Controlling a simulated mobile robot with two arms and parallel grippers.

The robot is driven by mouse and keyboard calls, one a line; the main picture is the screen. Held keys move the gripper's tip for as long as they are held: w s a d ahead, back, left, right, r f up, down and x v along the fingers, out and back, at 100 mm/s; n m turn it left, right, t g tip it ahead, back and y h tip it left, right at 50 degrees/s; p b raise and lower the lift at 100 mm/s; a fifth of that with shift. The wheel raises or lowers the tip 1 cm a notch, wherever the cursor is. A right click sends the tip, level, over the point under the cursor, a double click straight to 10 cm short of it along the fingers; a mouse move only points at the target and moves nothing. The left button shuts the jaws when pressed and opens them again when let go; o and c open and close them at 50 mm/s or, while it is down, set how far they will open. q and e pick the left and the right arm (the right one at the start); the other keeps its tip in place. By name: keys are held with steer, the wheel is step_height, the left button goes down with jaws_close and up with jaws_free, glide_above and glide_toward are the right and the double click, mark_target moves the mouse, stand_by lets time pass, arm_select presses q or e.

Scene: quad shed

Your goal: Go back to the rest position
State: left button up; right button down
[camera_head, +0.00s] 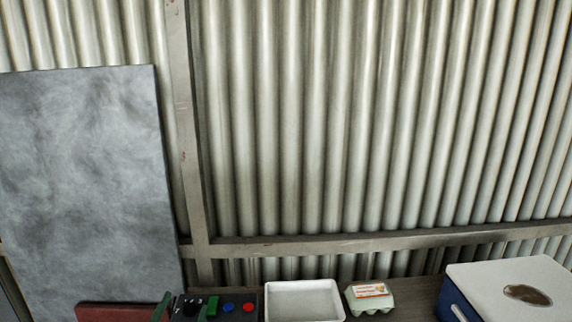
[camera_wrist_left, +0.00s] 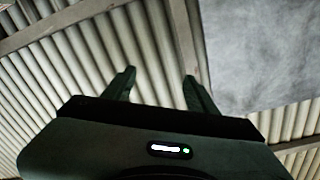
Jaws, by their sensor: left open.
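My left gripper (camera_head: 183,306) shows at the bottom edge of the head view, its two dark green fingers spread apart. The left wrist view shows the same gripper (camera_wrist_left: 160,78) open, with nothing between the fingers. My right gripper is in neither view.
A white tray (camera_head: 304,287), an egg carton (camera_head: 370,297) and a blue cooler box with a white lid (camera_head: 495,277) stand along the bottom. A dark board with blue and red knobs (camera_head: 238,307) lies beside my left gripper. A grey panel (camera_head: 85,180) leans at left.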

arm_select(q)
steer(key=s+a+f+n+g+y, duration=0.1)
steer(key=s+a+f+n+g, duration=0.1)
steer(key=s+f+g, duration=0.45)
steer(key=s+a+f+n+g, duration=0.1)
steer(key=s+f+g, duration=0.15)
steer(key=f, duration=0.65)
steer(key=s+d+f+g+h, duration=0.15)
steer(key=s+f+g, duration=0.5)
steer(key=s, duration=0.75)
step_height(320, 180, down, 32)
steer(key=s+b, duration=0.3)
steer(key=b, duration=0.2)
steer(key=s+a+f+g+b, duration=0.1)
steer(key=s+f+b, duration=0.1)
steer(key=s+f, duration=0.6)
steer(key=s+a+f+b, duration=0.1)
steer(key=s+f+b, duration=0.2)
steer(key=s+f, duration=0.6)
step_height(320, 180, down, 5)
steer(key=shift+a+f+g, duration=0.15)
steer(key=shift+a+g, duration=0.15)
steer(key=shift+g, duration=0.05)
